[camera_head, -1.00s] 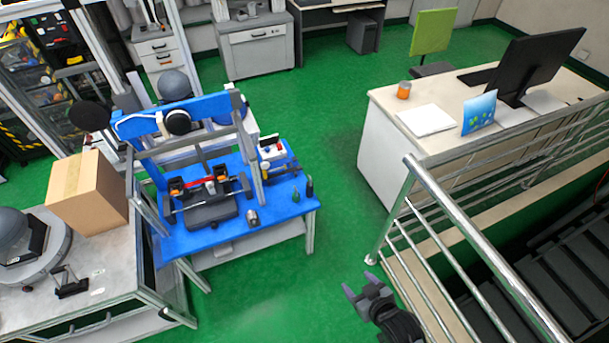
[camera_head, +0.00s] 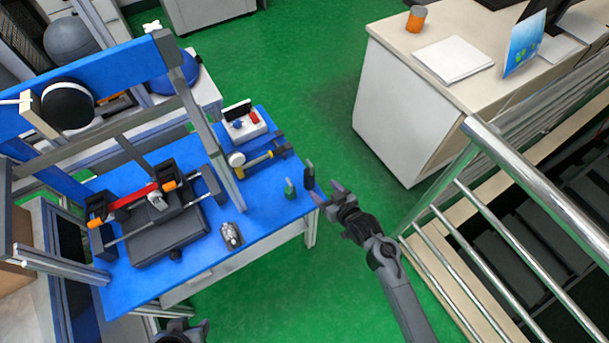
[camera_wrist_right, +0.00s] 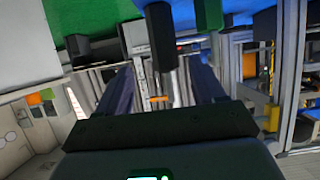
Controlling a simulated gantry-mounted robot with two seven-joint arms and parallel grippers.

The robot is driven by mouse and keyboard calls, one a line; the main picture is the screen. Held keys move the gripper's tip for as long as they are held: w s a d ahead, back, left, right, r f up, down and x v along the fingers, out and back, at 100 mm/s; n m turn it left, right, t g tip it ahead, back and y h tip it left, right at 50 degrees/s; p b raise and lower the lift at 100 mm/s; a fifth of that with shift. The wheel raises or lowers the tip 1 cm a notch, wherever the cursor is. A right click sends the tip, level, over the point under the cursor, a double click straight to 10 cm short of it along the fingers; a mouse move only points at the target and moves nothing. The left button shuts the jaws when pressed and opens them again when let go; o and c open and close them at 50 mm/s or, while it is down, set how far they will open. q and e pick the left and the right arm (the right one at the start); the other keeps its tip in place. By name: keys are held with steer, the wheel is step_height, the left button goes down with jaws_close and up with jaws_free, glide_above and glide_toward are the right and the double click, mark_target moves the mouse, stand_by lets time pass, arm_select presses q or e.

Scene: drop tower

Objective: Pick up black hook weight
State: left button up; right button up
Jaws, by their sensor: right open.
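The black hook weight (camera_head: 309,177) stands upright near the right edge of the blue table (camera_head: 262,222), beside a small green weight (camera_head: 290,189). My right gripper (camera_head: 327,193) is open and empty just right of the black weight, at the table's edge, with a small gap in the picture. In the right wrist view, a dark upright shape that looks like the weight (camera_wrist_right: 161,38) shows between the open fingers (camera_wrist_right: 160,88). Part of my left gripper (camera_head: 181,328) shows at the bottom edge of the head view; its fingers are not clear.
A hammer (camera_head: 257,160), a white box (camera_head: 243,125) and a small metal part (camera_head: 231,235) lie on the table. The drop tower frame (camera_head: 205,110) rises on the left. A metal railing (camera_head: 480,150) and white desk (camera_head: 400,110) stand to the right.

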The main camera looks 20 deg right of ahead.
mark_target(313, 181)
steer(key=b+x, duration=0.1)
steer(key=x, duration=0.1)
steer(key=f+b+x, duration=0.1)
steer(key=b+x, duration=0.1)
steer(key=x, duration=0.1)
steer(key=shift+s, duration=0.1)
steer(key=shift+b+x, duration=0.3)
steer(key=shift+x, duration=0.45)
steer(key=x, duration=0.1)
steer(key=b+x, duration=0.1)
steer(key=x, duration=0.1)
steer(key=b+x, duration=0.1)
steer(key=shift+w+a, duration=0.25)
steer(key=shift+a, duration=0.05)
steer(key=shift+w+f+b, duration=0.1)
steer(key=shift+w+b, duration=0.25)
arm_select(q)
step_height(313, 181, down, 8)
steer(key=s, duration=0.1)
steer(key=shift+s+r, duration=0.1)
arm_select(e)
steer(key=shift+c, duration=0.7)
jaws_close()
